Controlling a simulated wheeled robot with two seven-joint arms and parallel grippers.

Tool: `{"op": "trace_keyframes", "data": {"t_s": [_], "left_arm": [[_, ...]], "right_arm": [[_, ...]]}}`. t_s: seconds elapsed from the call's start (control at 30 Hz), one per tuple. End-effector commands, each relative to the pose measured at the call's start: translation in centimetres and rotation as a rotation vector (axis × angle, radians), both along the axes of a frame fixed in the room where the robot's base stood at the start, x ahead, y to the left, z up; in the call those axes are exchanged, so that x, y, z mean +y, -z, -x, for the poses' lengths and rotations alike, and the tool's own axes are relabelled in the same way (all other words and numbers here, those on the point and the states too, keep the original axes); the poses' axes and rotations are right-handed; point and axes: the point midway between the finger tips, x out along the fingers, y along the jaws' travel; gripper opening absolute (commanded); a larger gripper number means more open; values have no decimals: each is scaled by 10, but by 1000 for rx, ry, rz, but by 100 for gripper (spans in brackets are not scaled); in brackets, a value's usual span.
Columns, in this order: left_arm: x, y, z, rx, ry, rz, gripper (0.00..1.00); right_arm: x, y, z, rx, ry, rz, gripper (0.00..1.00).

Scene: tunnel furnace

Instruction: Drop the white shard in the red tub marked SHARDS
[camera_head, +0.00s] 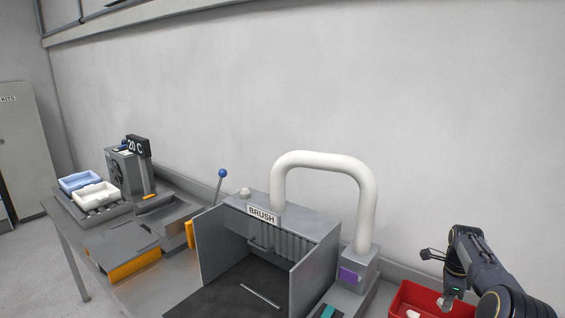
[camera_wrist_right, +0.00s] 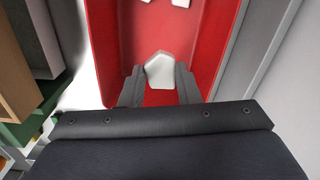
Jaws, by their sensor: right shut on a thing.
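The white shard (camera_wrist_right: 160,70) is held between the two fingers of my right gripper (camera_wrist_right: 158,84), which is shut on it. In the head view the right gripper (camera_head: 446,300) points down over the red tub (camera_head: 405,292) at the lower right, with the pale shard (camera_head: 442,303) at its tips. In the wrist view the red tub (camera_wrist_right: 112,30) lies beneath the shard, with other white pieces (camera_wrist_right: 180,3) inside it at the top edge. No SHARDS marking is readable. My left gripper is not in view.
A grey booth marked BRUSH (camera_head: 263,214) with a thick white pipe (camera_head: 367,200) stands left of the tub. A wall runs behind.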

Motion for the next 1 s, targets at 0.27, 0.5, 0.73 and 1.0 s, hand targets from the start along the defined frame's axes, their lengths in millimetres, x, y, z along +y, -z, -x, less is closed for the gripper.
{"op": "trace_keyframes", "data": {"t_s": [0.27, 0.5, 0.73, 1.0], "left_arm": [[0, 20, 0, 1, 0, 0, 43], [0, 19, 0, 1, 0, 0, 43], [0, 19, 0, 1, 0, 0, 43], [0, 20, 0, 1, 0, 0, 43]], "right_arm": [[0, 24, 0, -1, 0, 1, 8], [0, 23, 0, -1, 0, 1, 32], [0, 23, 0, -1, 0, 1, 55], [0, 19, 0, -2, 0, 1, 55]]}}
